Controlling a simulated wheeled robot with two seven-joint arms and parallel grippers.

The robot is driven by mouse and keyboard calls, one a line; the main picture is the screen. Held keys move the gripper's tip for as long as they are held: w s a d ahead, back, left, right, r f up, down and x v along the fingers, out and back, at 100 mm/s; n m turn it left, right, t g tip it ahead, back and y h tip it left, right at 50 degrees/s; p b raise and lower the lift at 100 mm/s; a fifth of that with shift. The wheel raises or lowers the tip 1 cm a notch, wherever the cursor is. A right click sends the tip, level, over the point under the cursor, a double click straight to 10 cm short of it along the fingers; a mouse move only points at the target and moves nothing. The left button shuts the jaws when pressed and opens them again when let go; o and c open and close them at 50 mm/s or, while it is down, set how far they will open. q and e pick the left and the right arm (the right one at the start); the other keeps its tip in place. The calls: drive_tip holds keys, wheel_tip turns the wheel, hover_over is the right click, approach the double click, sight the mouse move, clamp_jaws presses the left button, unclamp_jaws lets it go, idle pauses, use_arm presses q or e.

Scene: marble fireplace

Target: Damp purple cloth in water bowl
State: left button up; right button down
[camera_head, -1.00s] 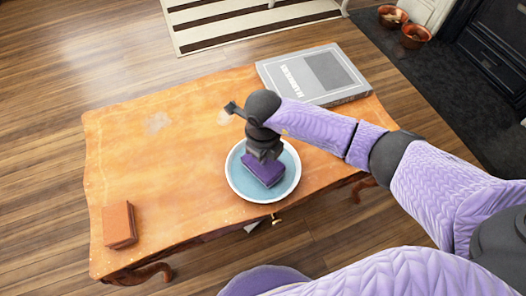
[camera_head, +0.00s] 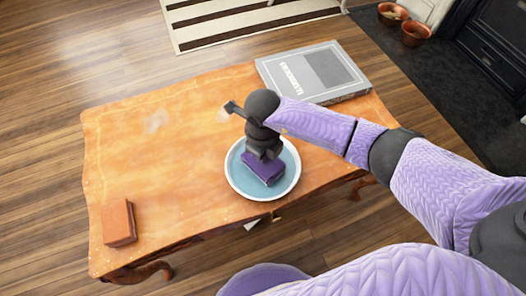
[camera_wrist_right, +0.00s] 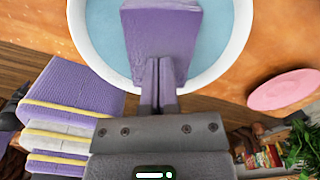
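The purple cloth (camera_head: 262,172), a folded block shape, sits inside the white-rimmed bowl of blue water (camera_head: 235,185) near the table's front edge. My right gripper (camera_head: 264,155) points down into the bowl from above. In the right wrist view, its fingers (camera_wrist_right: 159,88) are close together on the near part of the purple cloth (camera_wrist_right: 160,38), which lies over the water in the bowl (camera_wrist_right: 246,30). How deep the cloth sits in the water is hard to tell. My left gripper is not in view.
The bowl stands on an orange wooden table (camera_head: 180,170). A pale smudge (camera_head: 157,122) marks the tabletop. A reddish-brown block (camera_head: 118,222) lies at the front left, and a large grey book (camera_head: 315,72) at the back right. The table's left and middle are mostly clear.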

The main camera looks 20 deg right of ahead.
wheel_tip(320, 180, up, 6)
drive_tip(key=p, duration=0.4)
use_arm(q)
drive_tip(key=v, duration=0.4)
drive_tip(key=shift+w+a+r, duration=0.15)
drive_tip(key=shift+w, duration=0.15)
use_arm(e)
drive_tip(key=shift+f, duration=0.1)
drive_tip(key=shift+s, duration=0.1)
